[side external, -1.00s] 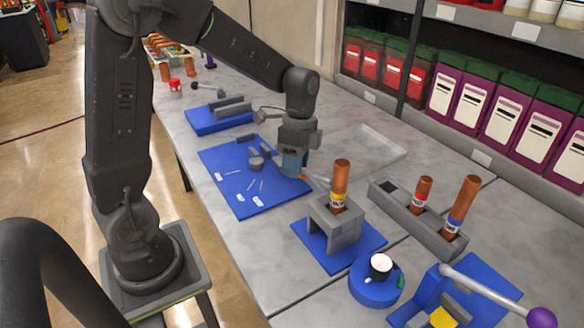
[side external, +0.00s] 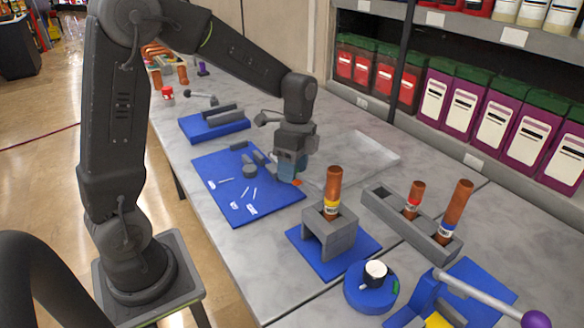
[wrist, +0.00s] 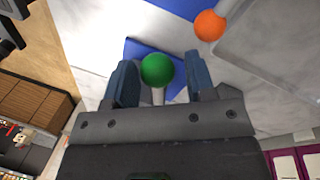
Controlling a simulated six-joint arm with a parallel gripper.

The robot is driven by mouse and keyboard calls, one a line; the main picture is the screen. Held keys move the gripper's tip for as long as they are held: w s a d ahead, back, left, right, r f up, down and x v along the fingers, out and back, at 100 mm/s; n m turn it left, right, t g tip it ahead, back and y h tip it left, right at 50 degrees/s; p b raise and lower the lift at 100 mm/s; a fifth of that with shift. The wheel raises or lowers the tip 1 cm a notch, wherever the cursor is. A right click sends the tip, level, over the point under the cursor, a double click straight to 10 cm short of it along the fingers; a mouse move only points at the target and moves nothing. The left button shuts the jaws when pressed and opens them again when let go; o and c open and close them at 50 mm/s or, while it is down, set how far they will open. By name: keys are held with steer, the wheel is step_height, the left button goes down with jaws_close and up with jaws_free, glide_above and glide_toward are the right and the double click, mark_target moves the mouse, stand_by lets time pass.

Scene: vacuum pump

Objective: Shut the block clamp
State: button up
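My gripper (side external: 288,172) hangs with its fingers down at the right end of the blue mat in the side view. In the wrist view its two blue fingers (wrist: 158,85) stand apart on either side of a green ball knob (wrist: 157,69) on a pale stalk. I cannot tell whether they touch it. An orange ball knob (wrist: 209,25) on a grey rod is ahead and to the right; it also shows just beside the fingers (side external: 297,183). I cannot tell which lever belongs to the block clamp, or how its jaw stands.
The blue mat (side external: 225,200) holds small grey parts. A grey stand with a brown bottle (side external: 333,192), a grey rack (side external: 445,240), a round blue base (side external: 370,297) and a purple-knobbed lever (side external: 536,320) stand to the right. A shallow clear tray (side external: 370,155) lies behind the gripper.

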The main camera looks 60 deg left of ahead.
steer(key=shift+o, duration=0.7)
step_height(320, 180, up, 14)
steer(key=w+a, duration=0.1)
steer(key=w, duration=0.1)
steer(key=shift+a+f, duration=0.15)
steer(key=shift+f, duration=0.1)
steer(key=s+d+f+n+t, duration=0.1)
steer(key=s+d+n+t, duration=0.2)
steer(key=s+n, duration=0.3)
steer(key=s+d+f+n+t+y, duration=0.1)
steer(key=s+d+n+t, duration=0.3)
steer(key=s, duration=0.7)
steer(key=shift+d+f+n, duration=0.55)
steer(key=shift+n, duration=0.45)
steer(key=shift+o, duration=0.4)
stand_by(0.6)
